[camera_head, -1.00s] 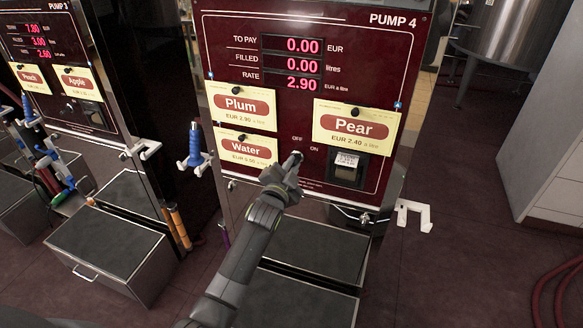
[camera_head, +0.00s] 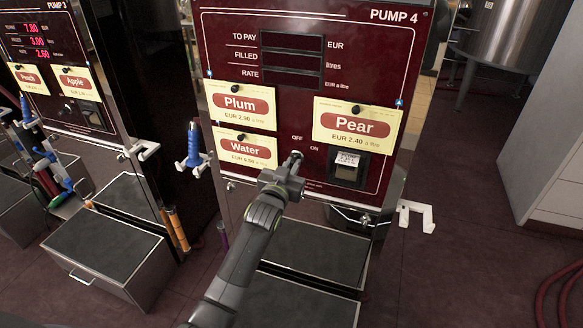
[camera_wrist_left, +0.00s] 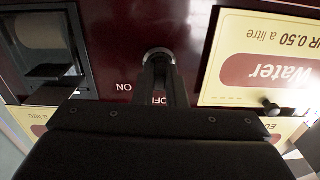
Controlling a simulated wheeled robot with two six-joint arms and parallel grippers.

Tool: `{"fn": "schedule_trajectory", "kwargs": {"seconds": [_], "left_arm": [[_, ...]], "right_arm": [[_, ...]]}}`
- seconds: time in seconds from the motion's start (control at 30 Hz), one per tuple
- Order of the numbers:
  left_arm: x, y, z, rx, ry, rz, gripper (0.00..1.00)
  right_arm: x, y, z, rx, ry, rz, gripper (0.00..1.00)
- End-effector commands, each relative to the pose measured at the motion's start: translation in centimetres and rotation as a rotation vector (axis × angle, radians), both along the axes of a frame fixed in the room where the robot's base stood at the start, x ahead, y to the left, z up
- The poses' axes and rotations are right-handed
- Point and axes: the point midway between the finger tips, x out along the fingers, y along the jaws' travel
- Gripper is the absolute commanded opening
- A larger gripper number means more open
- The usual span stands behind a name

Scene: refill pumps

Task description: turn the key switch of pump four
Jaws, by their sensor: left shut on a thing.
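Pump four (camera_head: 360,75) has a dark red front panel. Its TO PAY, FILLED and RATE displays (camera_head: 292,60) are dark. The OFF label is partly covered by the fingers. My right gripper is not in view.
Plum (camera_head: 241,104), Water (camera_head: 245,148) and Pear (camera_head: 356,126) cards hang around the switch. A receipt slot (camera_head: 347,170) is just right of it. A blue nozzle (camera_head: 194,148) hangs at the panel's left. Pump three stands further left, its displays lit.

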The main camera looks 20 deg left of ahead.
Motion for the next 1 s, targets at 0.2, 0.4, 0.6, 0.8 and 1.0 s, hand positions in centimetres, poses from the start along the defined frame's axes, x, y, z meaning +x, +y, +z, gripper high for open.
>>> {"fn": "schedule_trajectory", "kwargs": {"seconds": [0.2,0.4,0.6,0.8,1.0], "left_arm": [[-0.04,0.01,-0.22,-0.052,0.007,0.001,0.00],[-0.04,0.01,-0.22,-0.064,0.007,0.001,0.00],[-0.04,0.00,-0.23,-0.065,0.007,0.000,0.00],[-0.03,0.00,-0.19,-0.064,0.006,0.000,0.28],[-0.01,-0.01,-0.09,-0.062,0.004,0.000,0.33]], "right_arm": [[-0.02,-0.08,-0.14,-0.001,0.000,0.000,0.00],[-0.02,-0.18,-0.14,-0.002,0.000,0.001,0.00],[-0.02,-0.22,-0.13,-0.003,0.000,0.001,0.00],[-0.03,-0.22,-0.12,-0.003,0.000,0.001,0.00],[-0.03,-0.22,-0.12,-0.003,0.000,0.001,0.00]]}}
